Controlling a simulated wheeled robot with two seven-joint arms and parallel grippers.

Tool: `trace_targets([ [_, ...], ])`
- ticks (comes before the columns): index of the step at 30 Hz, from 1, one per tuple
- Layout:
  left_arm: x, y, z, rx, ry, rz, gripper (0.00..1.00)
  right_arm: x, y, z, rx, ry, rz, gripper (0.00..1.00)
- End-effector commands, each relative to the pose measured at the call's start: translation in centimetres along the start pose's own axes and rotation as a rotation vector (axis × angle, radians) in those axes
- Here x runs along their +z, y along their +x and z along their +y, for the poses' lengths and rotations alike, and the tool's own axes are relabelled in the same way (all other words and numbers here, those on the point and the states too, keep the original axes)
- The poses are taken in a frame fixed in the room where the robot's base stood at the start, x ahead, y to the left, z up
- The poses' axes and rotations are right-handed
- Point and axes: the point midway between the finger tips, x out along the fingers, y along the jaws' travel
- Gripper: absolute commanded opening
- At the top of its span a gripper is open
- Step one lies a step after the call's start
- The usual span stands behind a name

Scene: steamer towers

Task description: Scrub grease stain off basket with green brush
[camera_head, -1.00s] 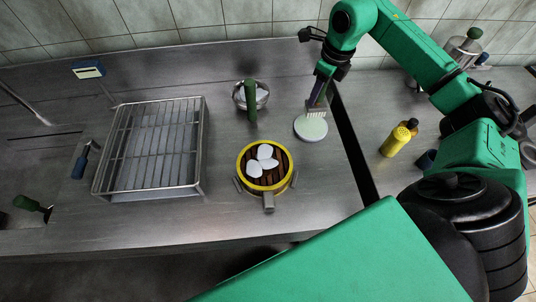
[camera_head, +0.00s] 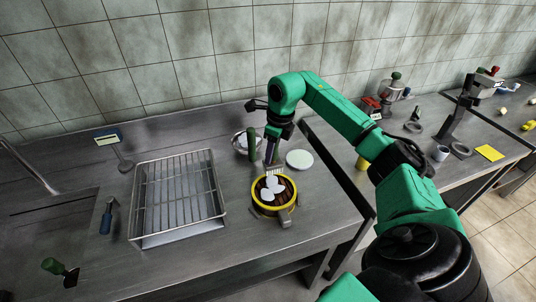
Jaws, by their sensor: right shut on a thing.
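My right gripper (camera_head: 272,147) points down and is shut on the brush (camera_head: 275,169), whose pale bristles face down. The grip hides most of the brush handle. The bristles are at the back rim of the yellow-rimmed basket (camera_head: 257,200); I cannot tell whether they touch it. The basket holds several white dumplings (camera_head: 272,182) on dark slats and has grey tabs around its base. I cannot make out a grease stain. My left gripper is not in view.
A metal bowl (camera_head: 238,143) with a green-handled item stands just behind the basket. A pale round disc (camera_head: 299,159) lies at the back right. A wire rack (camera_head: 180,237) stands to the left. A dark gap (camera_head: 345,173) splits the counter to the right.

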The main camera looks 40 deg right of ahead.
Motion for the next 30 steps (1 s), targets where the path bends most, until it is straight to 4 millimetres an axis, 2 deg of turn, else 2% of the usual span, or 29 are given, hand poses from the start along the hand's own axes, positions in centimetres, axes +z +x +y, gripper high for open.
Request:
trace_targets([
  [1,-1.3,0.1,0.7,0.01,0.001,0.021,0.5,0.0,0.0,0.0,0.0,0.0,-0.001,0.0],
  [4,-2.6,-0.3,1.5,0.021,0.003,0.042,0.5,0.0,-0.2,0.0,0.0,0.0,0.0,0.0],
  [8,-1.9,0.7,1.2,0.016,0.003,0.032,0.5,-0.2,1.2,0.1,0.001,-0.001,0.0,0.0],
  [13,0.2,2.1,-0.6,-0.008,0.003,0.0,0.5,-0.5,3.3,0.1,0.002,0.0,0.0,0.0],
  [17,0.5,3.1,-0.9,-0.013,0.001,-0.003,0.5,-0.8,4.8,0.0,0.001,0.0,0.0,0.0],
  [25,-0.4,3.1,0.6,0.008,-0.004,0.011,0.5,-0.9,4.9,0.1,-0.002,0.0,-0.002,0.0],
  [30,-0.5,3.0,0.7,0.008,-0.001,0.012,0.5,-0.8,4.8,0.1,-0.001,-0.001,-0.002,0.0],
])
